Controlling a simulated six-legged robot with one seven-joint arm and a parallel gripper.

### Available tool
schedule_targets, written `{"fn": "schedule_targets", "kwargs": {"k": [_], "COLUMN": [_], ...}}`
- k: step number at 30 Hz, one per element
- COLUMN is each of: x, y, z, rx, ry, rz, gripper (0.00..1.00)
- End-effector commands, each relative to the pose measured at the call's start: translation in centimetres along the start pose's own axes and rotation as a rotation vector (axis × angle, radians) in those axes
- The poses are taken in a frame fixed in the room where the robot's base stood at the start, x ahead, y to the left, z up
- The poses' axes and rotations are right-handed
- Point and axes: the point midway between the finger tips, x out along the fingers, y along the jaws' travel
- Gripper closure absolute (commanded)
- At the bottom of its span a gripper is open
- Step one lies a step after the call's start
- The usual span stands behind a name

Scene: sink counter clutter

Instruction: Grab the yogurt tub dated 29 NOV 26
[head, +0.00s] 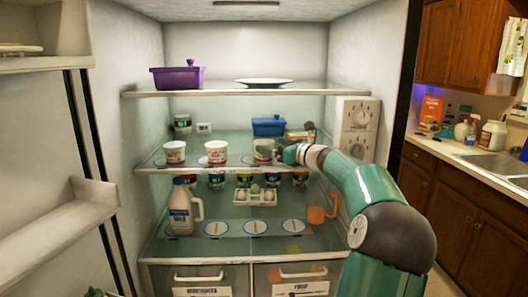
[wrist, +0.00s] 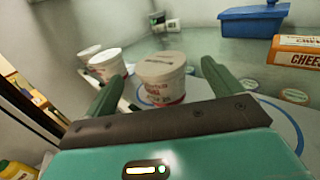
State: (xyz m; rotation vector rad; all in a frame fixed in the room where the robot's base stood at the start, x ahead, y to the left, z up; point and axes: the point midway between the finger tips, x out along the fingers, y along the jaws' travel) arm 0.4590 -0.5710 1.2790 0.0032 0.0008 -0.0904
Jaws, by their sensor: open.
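Three white yogurt tubs with red print stand in a row on the fridge's middle shelf: a left tub (head: 174,152), a middle tub (head: 216,153) and a right tub (head: 263,149). My gripper (head: 287,153) is open beside the right tub, which it partly overlaps. In the wrist view, the nearest tub (wrist: 162,84) stands upright between the two spread fingers of my gripper (wrist: 161,72). The other two tubs (wrist: 107,66) (wrist: 88,52) are to the left, beyond the left finger. The dates are too small or blurred to read.
A blue container (head: 269,126) and a cheese package (wrist: 304,50) stand behind on the same shelf. A purple pot (head: 178,78) is on the shelf above. A milk jug (head: 181,210), an egg tray (head: 255,197) and an orange cup (head: 320,214) are below.

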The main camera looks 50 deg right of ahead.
Motion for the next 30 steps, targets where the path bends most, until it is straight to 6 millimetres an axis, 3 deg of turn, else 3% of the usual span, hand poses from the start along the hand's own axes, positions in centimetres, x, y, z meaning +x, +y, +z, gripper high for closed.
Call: {"fn": "schedule_targets", "kwargs": {"k": [15, 23, 24, 30], "x": [6.2, 6.6, 6.6, 6.6], "y": [-0.2, -0.4, -0.4, -0.4], "z": [-0.3, -0.3, -0.3, -0.3], "rx": [-0.003, -0.002, -0.002, -0.002], "ry": [-0.001, 0.000, 0.000, 0.000], "rz": [0.002, -0.001, -0.001, 0.000], "gripper": [0.09, 0.09, 0.11, 0.50]}}
